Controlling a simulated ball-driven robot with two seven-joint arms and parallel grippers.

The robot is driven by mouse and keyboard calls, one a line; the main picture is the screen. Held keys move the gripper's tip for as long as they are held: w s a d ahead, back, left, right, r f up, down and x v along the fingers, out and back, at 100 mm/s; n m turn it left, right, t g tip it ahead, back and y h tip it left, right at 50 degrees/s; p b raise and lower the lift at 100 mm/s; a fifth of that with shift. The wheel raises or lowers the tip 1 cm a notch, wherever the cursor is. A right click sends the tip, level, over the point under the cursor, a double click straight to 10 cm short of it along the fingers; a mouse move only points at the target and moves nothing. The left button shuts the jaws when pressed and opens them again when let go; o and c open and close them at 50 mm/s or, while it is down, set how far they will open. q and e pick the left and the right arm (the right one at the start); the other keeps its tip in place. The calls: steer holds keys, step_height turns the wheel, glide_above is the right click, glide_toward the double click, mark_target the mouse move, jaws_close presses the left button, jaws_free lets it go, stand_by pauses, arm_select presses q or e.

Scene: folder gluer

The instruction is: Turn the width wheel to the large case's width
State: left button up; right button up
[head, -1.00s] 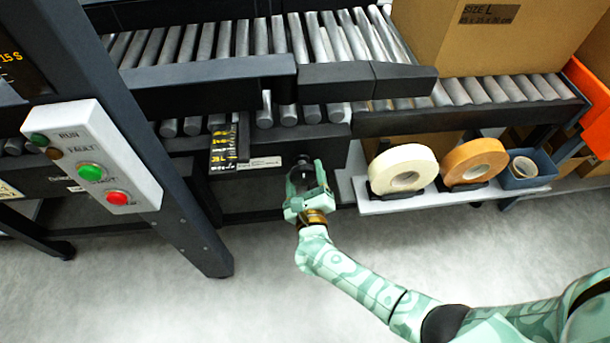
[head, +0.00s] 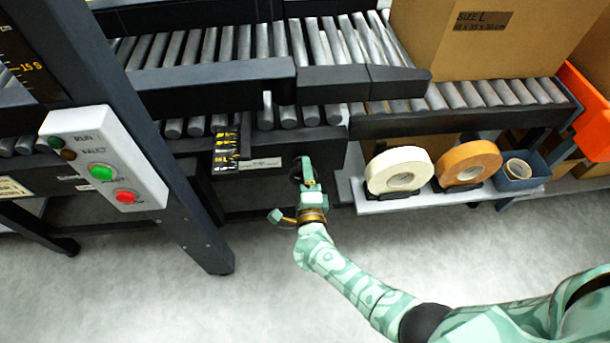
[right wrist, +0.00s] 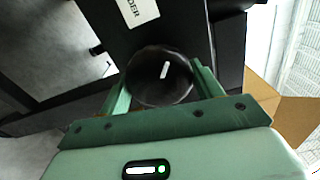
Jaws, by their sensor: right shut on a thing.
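The width wheel is a dark round knob (right wrist: 160,78) between the two green fingers of my right gripper in the right wrist view. A light mark shows on its face. In the head view my right gripper (head: 309,176) is shut on the wheel at the front of the dark machine and mostly hides it. A black scale with yellow marks (head: 226,150) sits left of the wheel; its marks are too small to read. The large case (head: 440,42), a brown carton labelled SIZE L, stands on the rollers at upper right. My left gripper is out of view.
A white shelf (head: 400,200) right of the wheel holds a cream tape roll (head: 398,172), a brown tape roll (head: 468,164) and a small blue bin (head: 518,172). A control box (head: 104,165) with green and red buttons is on the post at left. The floor in front is clear.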

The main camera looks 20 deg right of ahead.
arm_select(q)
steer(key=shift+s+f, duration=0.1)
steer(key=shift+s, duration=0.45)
arm_select(e)
steer(key=shift+a+n, duration=0.1)
steer(key=shift+n, duration=0.6)
steer(key=o, duration=1)
steer(key=shift+s, duration=0.1)
